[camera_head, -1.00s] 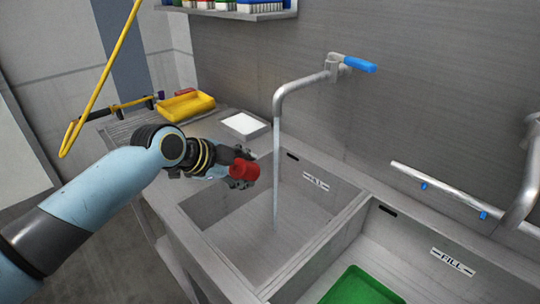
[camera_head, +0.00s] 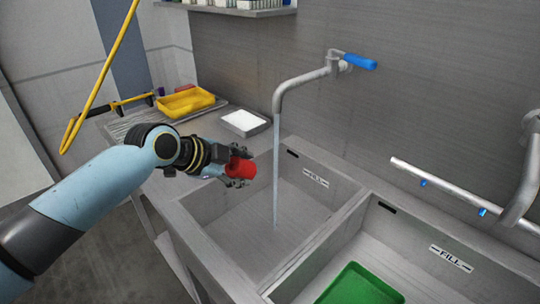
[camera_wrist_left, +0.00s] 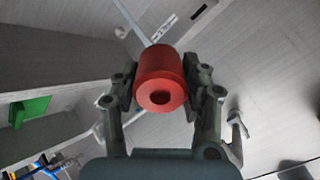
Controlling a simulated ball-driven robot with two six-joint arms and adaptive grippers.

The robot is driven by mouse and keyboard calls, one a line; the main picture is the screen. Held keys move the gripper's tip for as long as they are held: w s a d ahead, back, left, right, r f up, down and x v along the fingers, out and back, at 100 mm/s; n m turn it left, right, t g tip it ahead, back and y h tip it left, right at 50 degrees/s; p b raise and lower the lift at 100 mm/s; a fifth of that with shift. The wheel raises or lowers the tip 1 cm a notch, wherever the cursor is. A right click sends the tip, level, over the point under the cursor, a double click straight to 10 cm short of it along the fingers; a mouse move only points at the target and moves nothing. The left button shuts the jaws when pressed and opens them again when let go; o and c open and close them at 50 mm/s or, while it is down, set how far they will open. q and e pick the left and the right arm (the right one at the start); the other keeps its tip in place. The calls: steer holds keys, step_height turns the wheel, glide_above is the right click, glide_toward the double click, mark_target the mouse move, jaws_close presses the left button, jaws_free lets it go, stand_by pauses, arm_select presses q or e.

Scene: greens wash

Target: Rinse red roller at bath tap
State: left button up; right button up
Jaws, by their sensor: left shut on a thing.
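The red roller (camera_head: 241,167) is held by my left gripper (camera_head: 236,172) above the left edge of the left sink basin (camera_head: 250,225). In the left wrist view the roller (camera_wrist_left: 162,80) sits between the two fingers of my left gripper (camera_wrist_left: 160,88), with its hollow end toward the camera. The tap (camera_head: 300,86) has a blue handle (camera_head: 360,63) and stands at the back wall. A thin stream of water (camera_head: 276,170) falls from its spout into the left basin. The roller is left of the stream and apart from it. My right gripper is not in view.
A second basin to the right holds a green tray (camera_head: 360,288). A yellow tray (camera_head: 186,102) and a white-filled tray (camera_head: 243,122) stand on the drainboard behind my arm. A rail (camera_head: 455,193) and another pipe (camera_head: 520,185) are at the right. A shelf (camera_head: 245,10) hangs above.

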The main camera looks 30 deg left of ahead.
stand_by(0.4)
arm_select(q)
steer(key=p+v, duration=0.4)
steer(key=v, duration=0.1)
steer(key=shift+w+a+r, duration=0.1)
steer(key=shift+a, duration=0.15)
steer(key=shift+s+a+r+p, duration=0.25)
steer(key=shift+s+r+p, duration=0.15)
steer(key=shift+s, duration=0.15)
